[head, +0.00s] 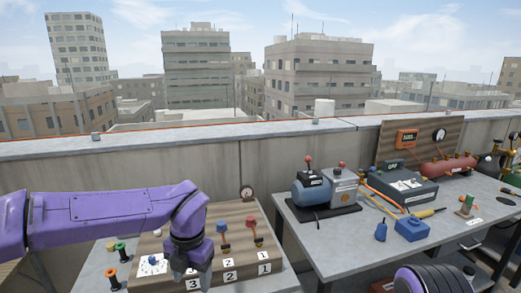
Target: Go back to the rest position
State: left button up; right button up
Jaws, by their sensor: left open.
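My left arm, in purple, comes in from the left of the head view and bends down at its wrist. My left gripper (189,264) points down over the wooden board (150,245) on the left table and hides part of it. The gripper is open, and I see nothing held in it. From this angle I cannot tell how far it is above the board. My right gripper is out of view.
The board carries a blue-handled valve (223,236), a red-handled valve (254,232) and number labels. The right grey table (345,245) holds a blue pump (312,188), a dark case (402,185), a red cylinder (447,168) and a blue box (411,228).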

pick_arm(q)
jog(key=s+a+f+m+t+y, duration=0.1)
jog(key=s+a+f+m+y, duration=0.2)
jog(key=f, duration=0.5)
jog(key=s+a+f+m+t+y, duration=0.1)
jog(key=a+f+m, duration=0.3)
jog(key=f, duration=0.3)
jog(key=s+a+f+m+t+y, duration=0.1)
jog(key=s+a+f+m+y, duration=0.2)
jog(key=f, duration=0.5)
jog(key=s+a+f+m+h, duration=0.2)
jog(key=s+f+m, duration=0.3)
jog(key=s+m, duration=0.3)
jog(key=s+a+f+m+h, duration=0.2)
jog(key=s+f+m, duration=0.3)
jog(key=s, duration=0.8)
jog(key=m, duration=0.3)
jog(key=shift+a+f, duration=0.3)
jog(key=shift+a, duration=0.05)
